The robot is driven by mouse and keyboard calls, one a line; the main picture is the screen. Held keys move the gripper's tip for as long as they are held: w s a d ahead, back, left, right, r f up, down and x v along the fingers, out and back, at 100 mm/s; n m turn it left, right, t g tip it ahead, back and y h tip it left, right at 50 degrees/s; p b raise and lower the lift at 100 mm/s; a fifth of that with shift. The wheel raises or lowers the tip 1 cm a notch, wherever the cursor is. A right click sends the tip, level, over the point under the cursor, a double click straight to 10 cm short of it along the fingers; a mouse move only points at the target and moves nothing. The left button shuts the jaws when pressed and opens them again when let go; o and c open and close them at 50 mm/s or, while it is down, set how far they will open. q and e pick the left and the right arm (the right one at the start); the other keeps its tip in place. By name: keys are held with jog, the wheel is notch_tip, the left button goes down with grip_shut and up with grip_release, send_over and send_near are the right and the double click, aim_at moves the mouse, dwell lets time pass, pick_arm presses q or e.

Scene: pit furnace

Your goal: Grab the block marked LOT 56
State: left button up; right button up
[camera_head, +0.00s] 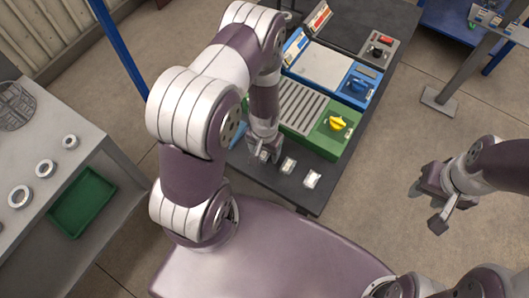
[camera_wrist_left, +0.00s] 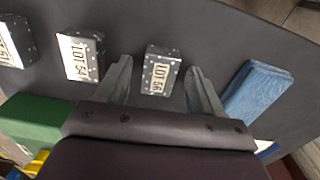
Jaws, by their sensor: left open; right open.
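The block marked LOT 56 (camera_wrist_left: 163,72) is a small dark grey block with a white label, lying on the dark table top. In the left wrist view it sits between the two fingertips of my open left gripper (camera_wrist_left: 159,66), with a gap on each side. In the head view my left gripper (camera_head: 263,153) points down at the table's near end and largely hides this block. A block marked LOT 54 (camera_wrist_left: 82,58) lies to its left in the wrist view. A third block (camera_wrist_left: 12,42) is cut off by the left edge. My right gripper (camera_head: 427,207) is open and empty above the floor.
A folded blue cloth (camera_wrist_left: 257,88) lies right of the left gripper in the wrist view. A green unit with a yellow knob (camera_head: 337,124) and a blue unit (camera_head: 357,86) stand behind the blocks. A side table with rings and a green tray (camera_head: 62,226) is at left.

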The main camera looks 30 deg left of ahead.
pick_arm(q)
jog(key=shift+d+r, duration=0.1)
grip_shut()
